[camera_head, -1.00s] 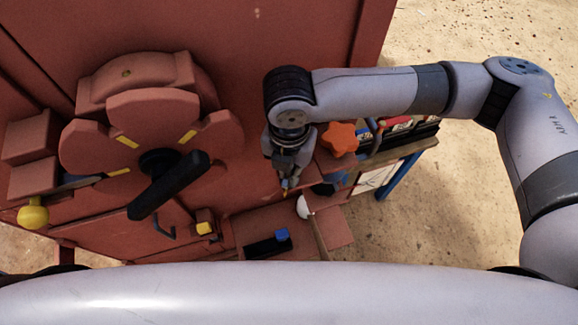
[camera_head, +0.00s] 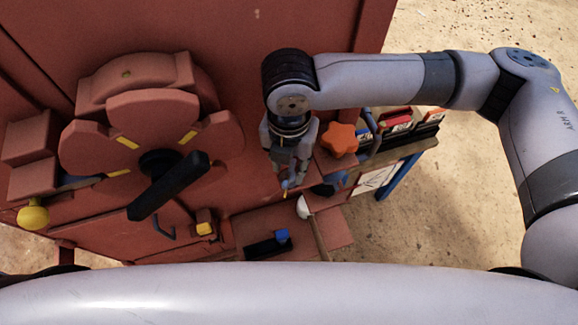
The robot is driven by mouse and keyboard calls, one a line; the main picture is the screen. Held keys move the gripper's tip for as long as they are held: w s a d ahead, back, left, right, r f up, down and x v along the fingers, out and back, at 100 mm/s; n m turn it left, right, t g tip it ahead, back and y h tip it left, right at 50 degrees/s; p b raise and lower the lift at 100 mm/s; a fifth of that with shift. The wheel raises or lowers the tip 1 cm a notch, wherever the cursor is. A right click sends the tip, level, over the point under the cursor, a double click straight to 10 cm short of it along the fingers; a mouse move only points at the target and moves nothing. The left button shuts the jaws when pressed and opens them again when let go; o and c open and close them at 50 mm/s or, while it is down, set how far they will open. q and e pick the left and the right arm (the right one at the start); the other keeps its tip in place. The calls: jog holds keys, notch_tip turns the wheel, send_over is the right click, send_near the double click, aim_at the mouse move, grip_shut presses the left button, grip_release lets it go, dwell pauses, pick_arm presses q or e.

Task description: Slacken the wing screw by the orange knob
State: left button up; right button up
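The orange knob (camera_head: 340,139) is star-shaped and sits on the red machine's right side, just right of my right gripper. My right gripper (camera_head: 286,183) points down beside it, apart from the knob in the picture. A small blue and yellow piece shows at its fingertips, which may be the wing screw; it is too small to be sure. Whether the fingers are open or closed on it cannot be made out. My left gripper is not in view.
A large red handwheel (camera_head: 135,140) with a black handle (camera_head: 170,185) stands at left, near a yellow ball knob (camera_head: 33,217). A bench (camera_head: 395,153) with several items is at right. A white-headed tool (camera_head: 304,207) and black block (camera_head: 262,249) lie below.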

aim_at(289, 171)
notch_tip(289, 171, up, 9)
jog(key=shift+r, duration=0.15)
